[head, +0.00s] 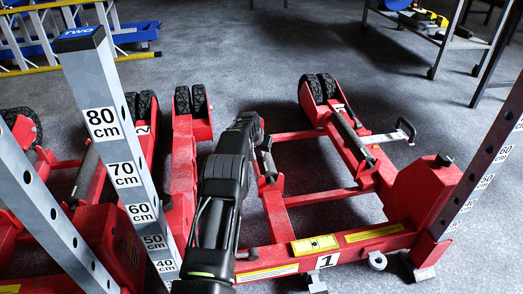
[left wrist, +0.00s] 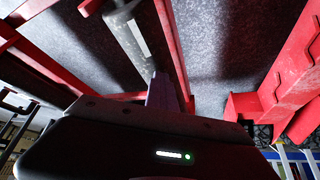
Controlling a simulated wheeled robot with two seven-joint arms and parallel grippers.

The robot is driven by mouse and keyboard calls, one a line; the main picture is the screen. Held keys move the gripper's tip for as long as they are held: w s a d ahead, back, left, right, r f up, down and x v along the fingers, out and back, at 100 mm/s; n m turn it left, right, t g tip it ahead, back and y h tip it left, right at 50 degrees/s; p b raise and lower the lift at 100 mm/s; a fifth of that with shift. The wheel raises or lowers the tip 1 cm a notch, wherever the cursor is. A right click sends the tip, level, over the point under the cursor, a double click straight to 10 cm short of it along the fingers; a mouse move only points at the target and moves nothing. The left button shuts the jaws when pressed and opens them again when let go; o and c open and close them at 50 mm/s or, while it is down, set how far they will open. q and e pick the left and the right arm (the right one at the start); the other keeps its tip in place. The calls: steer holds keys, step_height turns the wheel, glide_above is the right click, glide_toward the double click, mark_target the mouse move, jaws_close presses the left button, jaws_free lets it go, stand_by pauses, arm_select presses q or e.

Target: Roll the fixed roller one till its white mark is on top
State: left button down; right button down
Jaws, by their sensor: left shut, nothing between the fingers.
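The red trolley jack labelled 1 (head: 328,261) stands on the floor. It has a long dark grey roller (head: 350,134) on its right side and a shorter grey roller (head: 268,163) on its left side, partly hidden by my left arm. I cannot tell from labels which one is fixed. My left gripper (head: 259,138) is by the left roller. In the left wrist view, a grey roller (left wrist: 121,28) carries a white stripe (left wrist: 139,38) facing the camera. My left fingers (left wrist: 164,92) are shut and empty, close to its near end; contact is unclear. My right gripper is out of view.
A grey post with centimetre labels (head: 104,123) rises at the left, and a dark labelled post (head: 487,165) at the right. Another red jack (head: 103,233) stands left. A table (head: 437,35) is at the back right.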

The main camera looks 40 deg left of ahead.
arm_select(q)
steer(key=shift+s+d+f, duration=0.15)
steer(key=shift+d+f, duration=0.2)
steer(key=shift+f, duration=0.05)
steer(key=shift+r+p, duration=0.5)
steer(key=shift+r, duration=0.15)
steer(key=shift+a+r+p, duration=0.15)
steer(key=shift+r+p, duration=0.65)
steer(key=shift+r, duration=1.15)
steer(key=shift+a, duration=0.1)
